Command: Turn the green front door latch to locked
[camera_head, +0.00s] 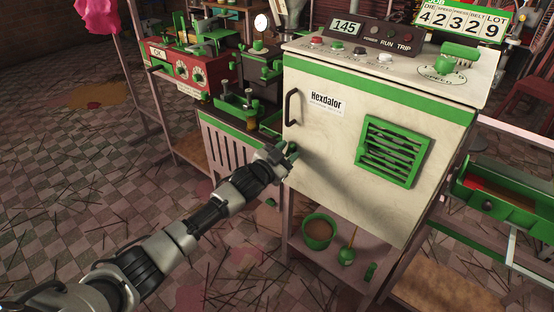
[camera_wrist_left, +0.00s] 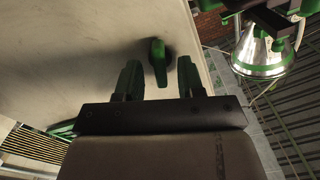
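The green latch (camera_wrist_left: 158,62) is a small knob with a short handle on the pale front door (camera_head: 335,138) of the Hexdalor cabinet. In the left wrist view its handle points roughly toward my gripper, nearly in line with the fingers. My left gripper (camera_head: 287,157) is at the door's left edge, below the black handle. In the left wrist view (camera_wrist_left: 159,68) its two green fingers are apart, one on each side of the latch's handle end. I cannot tell whether either finger touches it. In the head view my gripper largely hides the latch. My right gripper is not in view.
A black door handle (camera_head: 291,107) is above my gripper. A green vent grille (camera_head: 393,152) is on the door's right part. A green pot (camera_head: 318,231) stands on the shelf below. A red machine (camera_head: 180,68) stands at the left. Tiled floor is open at the lower left.

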